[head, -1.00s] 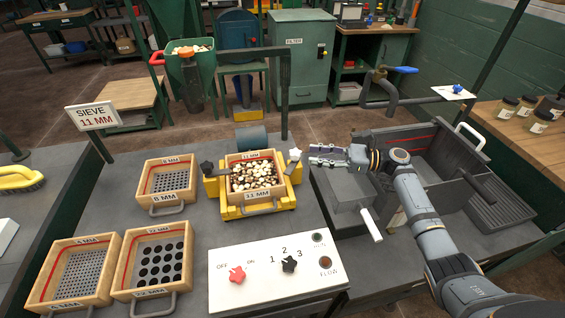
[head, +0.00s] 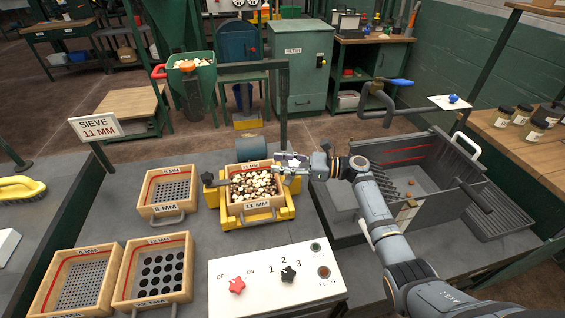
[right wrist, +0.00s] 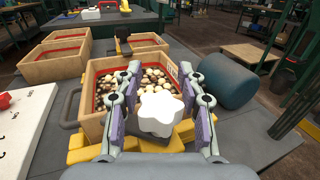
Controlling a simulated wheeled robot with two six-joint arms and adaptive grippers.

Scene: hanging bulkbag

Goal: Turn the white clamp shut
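The white clamp (right wrist: 160,113) is a star-shaped knob beside the sieve box in the yellow holder. It sits between the two fingers of my right gripper (right wrist: 161,112), with a visible gap on each side. My right gripper is open. In the head view the right gripper (head: 290,164) is at the right side of the sieve box (head: 252,205) marked 11 MM, which is full of light and brown pieces. The white clamp is partly hidden there by the fingers. My left gripper is not in view.
A black knob (head: 208,178) is on the holder's left side. Loose sieves (head: 168,191) stand to the left, and a control panel (head: 300,283) with red and black knobs is in front. A grey bin (head: 425,155) is at right.

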